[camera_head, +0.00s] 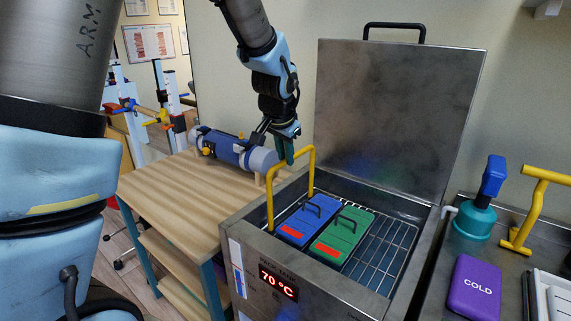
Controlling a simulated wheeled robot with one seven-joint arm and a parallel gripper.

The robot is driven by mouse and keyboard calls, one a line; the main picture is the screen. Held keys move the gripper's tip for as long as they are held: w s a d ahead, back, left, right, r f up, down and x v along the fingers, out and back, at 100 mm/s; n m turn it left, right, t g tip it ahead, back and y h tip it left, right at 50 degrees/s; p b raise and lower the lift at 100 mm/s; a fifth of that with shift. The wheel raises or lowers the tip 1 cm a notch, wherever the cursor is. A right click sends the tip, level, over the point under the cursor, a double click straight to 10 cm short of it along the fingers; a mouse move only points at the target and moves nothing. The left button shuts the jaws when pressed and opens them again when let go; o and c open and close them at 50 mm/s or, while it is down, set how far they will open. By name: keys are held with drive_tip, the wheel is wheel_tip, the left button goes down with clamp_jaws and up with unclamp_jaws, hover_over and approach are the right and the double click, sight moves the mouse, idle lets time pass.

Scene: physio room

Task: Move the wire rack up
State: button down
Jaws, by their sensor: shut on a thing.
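The wire rack (386,256) sits inside an open steel heating tank (233,224) whose display reads 70 °C. A yellow handle (270,197) rises from the rack's left side above the tank rim. A blue pack (304,220) and a green pack (342,237), each with a dark handle and a red label, lie side by side on the rack. My gripper (287,160) points down at the top bar of the yellow handle and is shut on it. The exact finger contact is small and partly hidden.
The tank's lid (398,115) stands open behind. A wooden bench (160,192) at left holds a blue-grey cylinder (236,149). The right counter holds a purple COLD pack (474,287), a teal and blue tool (480,205) and another yellow handle (530,212). Air above the tank is free.

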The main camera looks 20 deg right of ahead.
drive_tip(key=shift+w+d+r+p, duration=0.1)
drive_tip(key=shift+r+p, duration=0.35)
drive_tip(key=shift+r, duration=1.05)
drive_tip(key=c, duration=1.1)
unclamp_jaws()
drive_tip(key=o, duration=0.3)
drive_tip(key=b+v, duration=0.2)
drive_tip(key=v, duration=0.8)
drive_tip(key=shift+s+r, duration=0.2)
drive_tip(key=shift+s, duration=0.05)
